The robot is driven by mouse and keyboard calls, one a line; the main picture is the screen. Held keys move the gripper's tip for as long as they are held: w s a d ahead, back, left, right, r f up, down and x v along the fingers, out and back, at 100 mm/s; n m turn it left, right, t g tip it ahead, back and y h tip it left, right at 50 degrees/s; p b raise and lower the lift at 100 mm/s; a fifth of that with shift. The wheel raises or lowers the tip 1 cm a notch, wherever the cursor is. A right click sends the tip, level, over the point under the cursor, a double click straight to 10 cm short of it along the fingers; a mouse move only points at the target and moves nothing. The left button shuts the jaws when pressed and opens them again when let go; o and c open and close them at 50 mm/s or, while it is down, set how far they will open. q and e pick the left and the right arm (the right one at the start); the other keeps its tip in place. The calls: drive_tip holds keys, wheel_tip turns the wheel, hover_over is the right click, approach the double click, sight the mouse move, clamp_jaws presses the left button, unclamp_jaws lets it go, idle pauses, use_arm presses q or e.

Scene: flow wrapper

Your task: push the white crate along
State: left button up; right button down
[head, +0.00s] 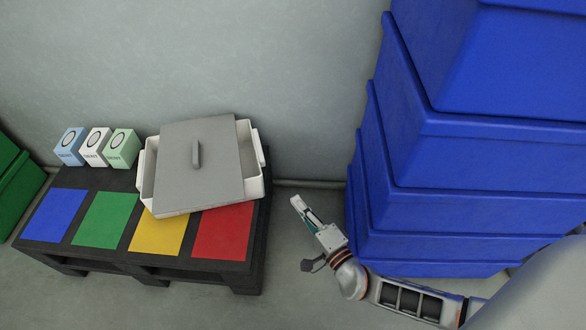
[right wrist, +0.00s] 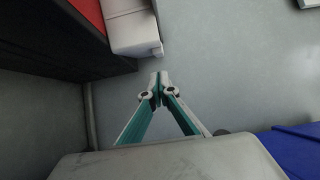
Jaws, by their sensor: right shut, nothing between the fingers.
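The white crate (head: 256,188) sits on the back right of a dark pallet (head: 253,262), with a grey lid (head: 182,182) with a handle lying askew on top. The lid hides most of its inside. In the right wrist view part of the white crate (right wrist: 130,28) shows at the top, past my fingertips. My right gripper (head: 297,202) is shut and empty, to the right of the crate and apart from it. The closed fingertips also show in the right wrist view (right wrist: 158,76). My left gripper is not in view.
Blue, green, yellow (head: 158,232) and red (head: 222,232) squares lie along the pallet's front. Three small boxes (head: 95,146) stand at its back left. Stacked blue crates (head: 450,180) rise close to the right of my right arm. A wall stands behind.

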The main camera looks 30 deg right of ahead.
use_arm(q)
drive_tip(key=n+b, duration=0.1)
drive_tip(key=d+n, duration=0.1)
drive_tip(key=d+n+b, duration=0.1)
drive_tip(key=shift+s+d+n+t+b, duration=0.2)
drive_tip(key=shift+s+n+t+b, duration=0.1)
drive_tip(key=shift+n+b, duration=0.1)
use_arm(e)
drive_tip(key=w+a, duration=0.3)
drive_tip(key=w, duration=0.7)
drive_tip(key=shift+a, duration=0.15)
drive_tip(key=shift+w+f, duration=0.1)
